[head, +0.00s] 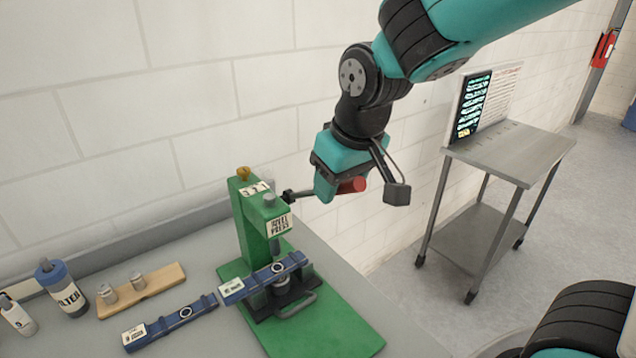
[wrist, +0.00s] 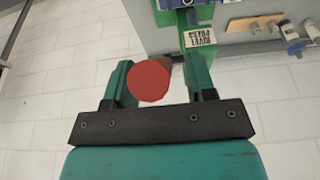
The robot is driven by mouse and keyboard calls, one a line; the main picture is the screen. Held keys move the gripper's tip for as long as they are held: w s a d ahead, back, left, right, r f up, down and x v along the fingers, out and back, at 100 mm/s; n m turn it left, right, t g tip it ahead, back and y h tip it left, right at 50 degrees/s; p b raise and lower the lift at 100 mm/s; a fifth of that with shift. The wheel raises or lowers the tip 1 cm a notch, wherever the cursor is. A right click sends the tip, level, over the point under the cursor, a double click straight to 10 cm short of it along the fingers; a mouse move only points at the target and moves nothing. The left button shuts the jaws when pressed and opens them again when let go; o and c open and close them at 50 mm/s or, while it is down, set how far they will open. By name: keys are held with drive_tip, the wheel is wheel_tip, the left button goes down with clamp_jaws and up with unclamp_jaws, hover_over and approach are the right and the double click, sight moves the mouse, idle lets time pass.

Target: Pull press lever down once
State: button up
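The green press (head: 258,222) stands on its green base plate at the bench's edge, with a label that reads "PRESS". Its dark lever (head: 300,195) sticks out to the right and ends in a red knob (head: 353,185). My gripper (head: 325,190) is at the knob, beside the press head. In the wrist view the round red knob (wrist: 150,84) lies between the two fingers of my gripper (wrist: 158,70). A gap shows at the right finger; the left finger is very near the knob, and contact there cannot be told. Part of the lever is hidden behind my gripper.
A blue bar (head: 262,278) lies across the press, and another blue bar (head: 170,324) is on the bench. A wooden block with metal weights (head: 142,290) and bottles (head: 62,288) stand at left. A metal cart (head: 510,147) stands at right. The white wall is close behind.

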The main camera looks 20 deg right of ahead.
drive_tip(key=c, duration=0.8)
drive_tip(key=shift+o, duration=0.2)
drive_tip(key=shift+s+d+f+b, duration=0.1)
drive_tip(key=shift+s+f+b, duration=0.25)
drive_tip(key=shift+f+b, duration=0.25)
drive_tip(key=shift+s+d+f+b, duration=0.1)
drive_tip(key=shift+s+f+b, duration=0.3)
drive_tip(key=shift+f, duration=0.25)
drive_tip(key=shift+s+d+f+b, duration=0.1)
drive_tip(key=shift+s+f+b, duration=0.15)
drive_tip(key=shift+f+b, duration=0.3)
drive_tip(key=shift+s+f+b, duration=0.2)
drive_tip(key=shift+f+b, duration=0.2)
drive_tip(key=shift+f, duration=0.25)
drive_tip(key=shift+s+d+f+b, duration=0.1)
drive_tip(key=shift+s+f+b, duration=0.1)
drive_tip(key=shift+f+b, duration=0.4)
drive_tip(key=shift+s+f+b, duration=0.15)
drive_tip(key=shift+f+b, duration=0.3)
drive_tip(key=shift+f, duration=0.25)
drive_tip(key=shift+s+f+b, duration=0.15)
drive_tip(key=shift+f+b, duration=0.9)
drive_tip(key=shift+f, duration=0.35)
